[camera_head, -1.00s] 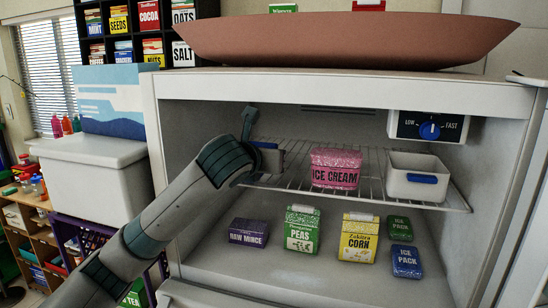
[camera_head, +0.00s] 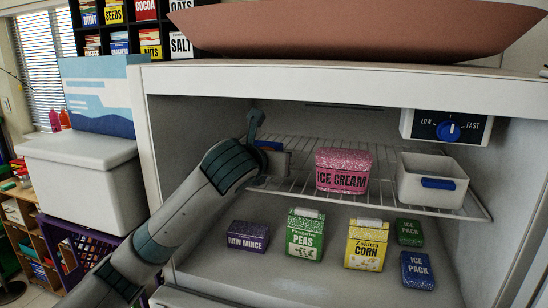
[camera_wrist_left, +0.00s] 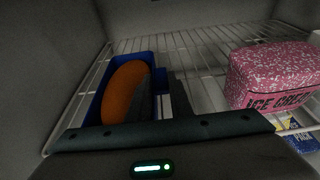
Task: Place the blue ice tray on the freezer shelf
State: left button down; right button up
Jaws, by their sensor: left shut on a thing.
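The blue ice tray (camera_wrist_left: 98,98) is at the left end of the wire freezer shelf (camera_head: 325,193), with a smooth orange-brown oval thing (camera_wrist_left: 122,90) lying in it. Only a small blue piece of the tray (camera_head: 269,145) shows in the head view, behind my left arm. My left gripper (camera_wrist_left: 162,98) is shut on the tray's right wall, one dark finger inside the tray and one outside. The tray is level with the shelf wires or just above them; I cannot tell whether it rests on them. My right gripper is not in view.
A pink ice cream tub (camera_head: 343,171) stands right of the tray, then a white bin with a blue handle (camera_head: 432,190). Frozen packs, including peas (camera_head: 305,234) and corn (camera_head: 367,243), stand on the freezer floor below. The freezer's left wall (camera_head: 185,140) is close to my arm.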

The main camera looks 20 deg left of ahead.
pick_arm(q)
jog(key=shift+d, duration=0.1)
jog(key=shift+w+f, duration=0.1)
jog(key=shift+f, duration=0.05)
jog(key=c, duration=1.8)
grip_release()
jog(key=shift+w+f, duration=0.1)
jog(key=shift+o, duration=1.1)
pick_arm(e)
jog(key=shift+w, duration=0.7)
